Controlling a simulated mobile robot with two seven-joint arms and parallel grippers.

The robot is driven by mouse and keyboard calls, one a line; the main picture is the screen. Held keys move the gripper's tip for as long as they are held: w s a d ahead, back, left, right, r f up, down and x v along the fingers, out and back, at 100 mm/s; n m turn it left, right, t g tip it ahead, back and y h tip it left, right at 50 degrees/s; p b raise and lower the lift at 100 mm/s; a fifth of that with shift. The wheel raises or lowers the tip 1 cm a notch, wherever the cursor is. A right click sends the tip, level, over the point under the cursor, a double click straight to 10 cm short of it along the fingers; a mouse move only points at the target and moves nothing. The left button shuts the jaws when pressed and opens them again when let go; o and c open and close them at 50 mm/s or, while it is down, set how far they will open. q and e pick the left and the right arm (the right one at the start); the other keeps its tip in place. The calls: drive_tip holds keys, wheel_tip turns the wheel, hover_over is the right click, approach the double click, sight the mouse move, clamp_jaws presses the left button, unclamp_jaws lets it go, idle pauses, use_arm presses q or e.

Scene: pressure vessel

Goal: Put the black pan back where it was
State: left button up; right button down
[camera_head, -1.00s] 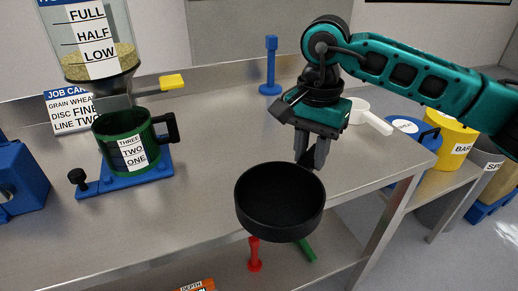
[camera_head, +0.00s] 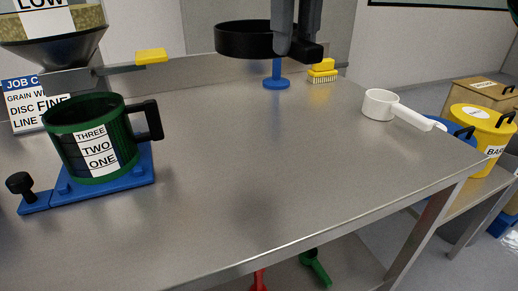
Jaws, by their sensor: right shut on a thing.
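The black pan (camera_head: 240,42) is at the top middle of the head view, held up above the steel bench (camera_head: 250,185). It looks roughly level and is seen almost side-on. My right gripper (camera_head: 297,40) comes down from the top edge and is shut on the pan at its right side, where the short black handle (camera_head: 314,51) shows. The gripper's upper part is cut off by the frame. The pan hides the top of the blue stand (camera_head: 277,78) at the back of the bench. My left gripper is not in view.
A green marked cup (camera_head: 95,145) stands on a blue base (camera_head: 125,183) at left, under a grain hopper (camera_head: 50,25). A white scoop (camera_head: 380,105) lies at right, and a yellow brush (camera_head: 322,70) at the back. The bench middle is clear.

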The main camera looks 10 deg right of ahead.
drive_tip(key=shift+r+m, duration=0.1)
drive_tip(key=shift+m, duration=0.2)
drive_tip(key=shift+f, duration=0.25)
wheel_tip(320, 180, down, 18)
drive_tip(key=b, duration=0.5)
drive_tip(key=shift+f, duration=0.55)
drive_tip(key=shift+f+b, duration=0.25)
drive_tip(key=shift+b, duration=0.05)
drive_tip(key=c, duration=0.8)
unclamp_jaws()
drive_tip(key=shift+c, duration=0.2)
drive_tip(key=shift+r, duration=0.1)
